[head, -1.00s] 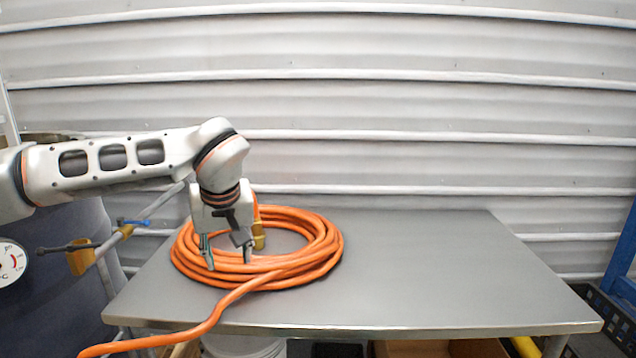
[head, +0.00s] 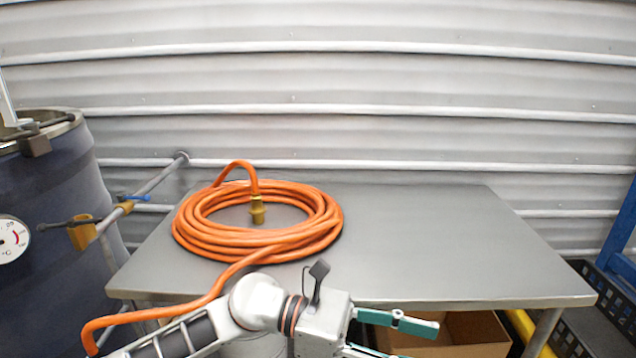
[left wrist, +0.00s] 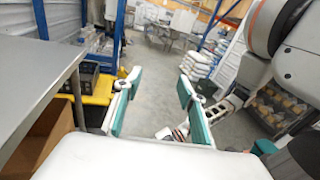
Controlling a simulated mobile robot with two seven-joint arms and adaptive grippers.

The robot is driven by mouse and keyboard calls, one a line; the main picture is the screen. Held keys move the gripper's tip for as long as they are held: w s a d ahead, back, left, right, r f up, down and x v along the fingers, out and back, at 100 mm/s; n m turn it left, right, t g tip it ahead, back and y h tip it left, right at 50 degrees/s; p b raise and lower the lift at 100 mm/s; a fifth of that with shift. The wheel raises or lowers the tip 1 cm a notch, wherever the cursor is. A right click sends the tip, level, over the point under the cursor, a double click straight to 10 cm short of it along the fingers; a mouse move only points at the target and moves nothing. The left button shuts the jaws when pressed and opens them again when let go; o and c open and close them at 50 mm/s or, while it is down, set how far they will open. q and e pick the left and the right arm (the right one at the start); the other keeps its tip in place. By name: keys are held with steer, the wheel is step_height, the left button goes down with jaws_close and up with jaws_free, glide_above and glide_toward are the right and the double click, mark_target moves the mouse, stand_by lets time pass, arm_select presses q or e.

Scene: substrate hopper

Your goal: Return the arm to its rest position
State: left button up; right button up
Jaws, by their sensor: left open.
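My left arm comes in from the lower left of the head view. My left gripper (head: 392,338) is in front of the table's front edge, pointing right, clear of the coil. Its two teal-padded fingers stand apart with nothing between them in the left wrist view (left wrist: 155,103). The orange hose coil (head: 325,222) lies on the left of the grey table (head: 440,245). Its brass end fitting (head: 257,211) hangs inside the coil, and its other end runs over the front edge at the left.
A dark blue drum (head: 45,210) with a dial gauge (head: 12,240) stands left of the table. A pipe with a brass valve (head: 83,233) juts from it. A cardboard box (head: 465,333) sits under the table. The table's right half is bare. The wrist view shows open floor (left wrist: 150,85).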

arm_select(q)
steer(key=w+a+r+n+t+h, duration=0.1)
steer(key=w+a+n+t+h, duration=0.4)
steer(key=n+t, duration=0.85)
steer(key=w+a+f+n+t+y, duration=0.35)
steer(key=a+f+n+y, duration=0.2)
steer(key=n, duration=0.55)
steer(key=w+a+f+n+t+y, duration=0.35)
steer(key=a+f+n, duration=0.3)
steer(key=n, duration=0.55)
steer(key=s+a+f+n+g+y, duration=0.1)
steer(key=s+a+f+n+y, duration=0.2)
steer(key=f, duration=0.6)
steer(key=s+a+f+n+g+y, duration=0.2)
steer(key=s+a+f+n+y, duration=0.1)
steer(key=s+a+f+n, duration=0.4)
steer(key=s+a+f+n+g+y, duration=0.2)
steer(key=s+a+f+n+y, duration=0.2)
steer(key=f, duration=0.8)
steer(key=s+a+n, duration=0.1)
steer(key=s+a, duration=0.1)
steer(key=a, duration=0.1)
steer(key=shift+s+a+n, duration=0.15)
steer(key=shift+a+n, duration=0.05)
steer(key=shift+n, duration=0.15)
steer(key=c, duration=0.4)
steer(key=shift+o, duration=0.2)
steer(key=shift+a, duration=0.1)
